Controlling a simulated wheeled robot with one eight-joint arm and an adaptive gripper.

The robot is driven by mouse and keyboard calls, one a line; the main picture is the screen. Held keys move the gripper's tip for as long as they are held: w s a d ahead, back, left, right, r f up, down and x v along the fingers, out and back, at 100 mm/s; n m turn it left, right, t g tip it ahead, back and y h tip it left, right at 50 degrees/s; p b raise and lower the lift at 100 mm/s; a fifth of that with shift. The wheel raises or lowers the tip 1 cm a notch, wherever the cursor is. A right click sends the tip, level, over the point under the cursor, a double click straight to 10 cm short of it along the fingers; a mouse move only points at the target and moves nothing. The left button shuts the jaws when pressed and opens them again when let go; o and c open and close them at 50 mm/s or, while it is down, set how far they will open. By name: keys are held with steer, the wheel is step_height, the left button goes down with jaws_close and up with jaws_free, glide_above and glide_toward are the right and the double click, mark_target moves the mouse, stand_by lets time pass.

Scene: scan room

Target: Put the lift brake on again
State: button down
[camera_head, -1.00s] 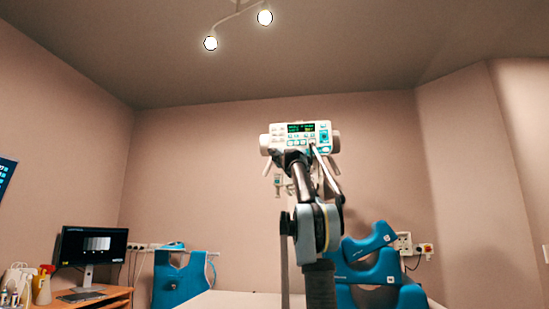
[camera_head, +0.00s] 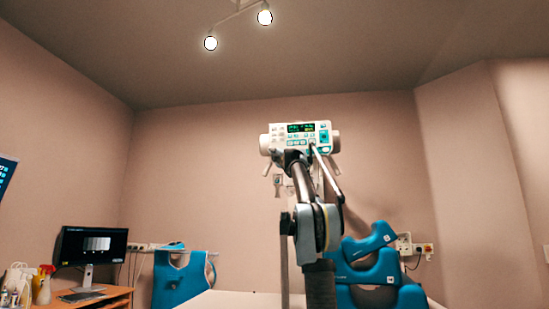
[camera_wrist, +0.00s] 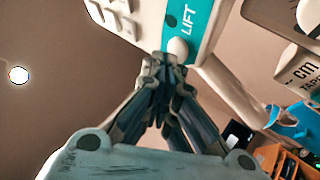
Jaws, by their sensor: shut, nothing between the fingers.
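The white control unit (camera_head: 278,138) with a lit green display is in the upper middle of the head view, and a teal patch (camera_head: 324,137) is on its right side. In the wrist view the teal panel (camera_wrist: 200,14) bears the word LIFT, with a round white knob (camera_wrist: 178,47) at its lower end. My gripper (camera_wrist: 168,66) is shut and empty, its fingertips right by the knob. I cannot tell whether they touch it. In the head view my arm hides most of the gripper. The knob's setting cannot be told.
Blue padded supports (camera_head: 375,260) stand behind my arm to the right. A blue chair-like piece (camera_head: 180,282) is at the left. A desk (camera_head: 115,300) with a monitor (camera_head: 90,246) and bottles is at the far left. Handles hang below the control unit.

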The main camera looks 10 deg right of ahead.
steer(key=shift+s+a, duration=0.2)
steer(key=shift+s, duration=0.3)
steer(key=shift+s, duration=0.1)
steer(key=s, duration=0.1)
steer(key=s+a, duration=0.1)
steer(key=s, duration=0.2)
steer(key=shift+s+a, duration=0.25)
steer(key=shift+s, duration=0.05)
steer(key=shift+f, duration=0.1)
stand_by(0.8)
